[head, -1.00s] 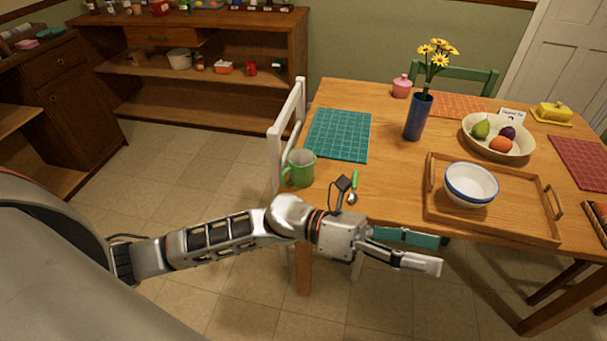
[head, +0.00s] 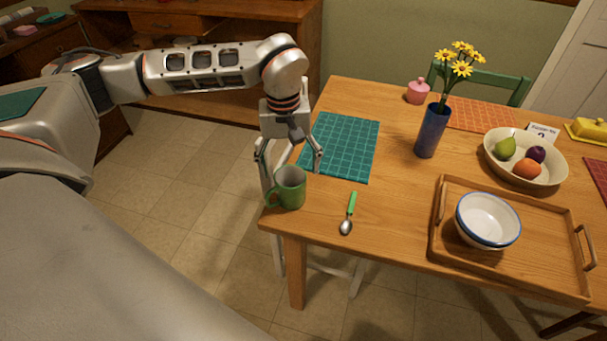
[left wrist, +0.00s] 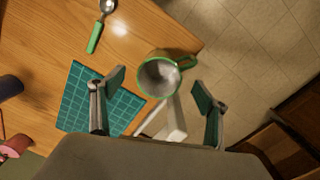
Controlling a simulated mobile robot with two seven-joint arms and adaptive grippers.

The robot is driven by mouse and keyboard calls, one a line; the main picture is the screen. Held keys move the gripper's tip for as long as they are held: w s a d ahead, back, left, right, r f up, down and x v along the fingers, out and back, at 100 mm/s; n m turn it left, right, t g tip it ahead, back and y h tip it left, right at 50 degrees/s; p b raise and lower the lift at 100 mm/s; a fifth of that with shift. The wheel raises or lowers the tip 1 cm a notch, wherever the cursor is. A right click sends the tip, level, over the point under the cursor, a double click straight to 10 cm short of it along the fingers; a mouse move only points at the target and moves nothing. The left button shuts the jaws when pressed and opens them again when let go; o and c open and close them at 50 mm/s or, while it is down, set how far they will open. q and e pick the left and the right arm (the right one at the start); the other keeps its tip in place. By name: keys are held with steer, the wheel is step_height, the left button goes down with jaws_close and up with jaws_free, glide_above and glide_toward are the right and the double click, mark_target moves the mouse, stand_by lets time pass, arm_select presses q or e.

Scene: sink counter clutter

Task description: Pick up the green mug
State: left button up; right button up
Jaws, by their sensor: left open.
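The green mug (head: 290,188) stands upright at the near left corner of the wooden table, its handle toward the left. In the left wrist view the mug (left wrist: 160,78) shows from above, empty, with its handle toward the upper right. My left gripper (head: 290,168) hangs pointing down just behind and above the mug. In the left wrist view its two fingers (left wrist: 160,90) are spread wide, with the mug's rim in line with the gap between them. The fingers hold nothing. I cannot tell whether either finger touches the mug. My right gripper is not in view.
A spoon with a green handle (head: 348,213) lies right of the mug. A teal placemat (head: 345,145) lies behind it. A white chair (left wrist: 172,118) is beside the table.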

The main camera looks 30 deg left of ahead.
mark_target(291, 186)
arm_select(q)
steer(key=shift+a+f, duration=0.25)
steer(key=shift+f, duration=0.55)
steer(key=shift+s+d+f, duration=0.1)
steer(key=shift+f, duration=0.6)
steer(key=f, duration=0.4)
steer(key=shift+w+d+f+b, duration=0.1)
steer(key=shift+w+f+b, duration=0.15)
steer(key=shift+b, duration=0.15)
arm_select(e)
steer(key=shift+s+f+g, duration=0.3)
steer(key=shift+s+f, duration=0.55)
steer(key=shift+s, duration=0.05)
arm_select(q)
steer(key=shift+r, duration=0.1)
steer(key=c, duration=1.5)
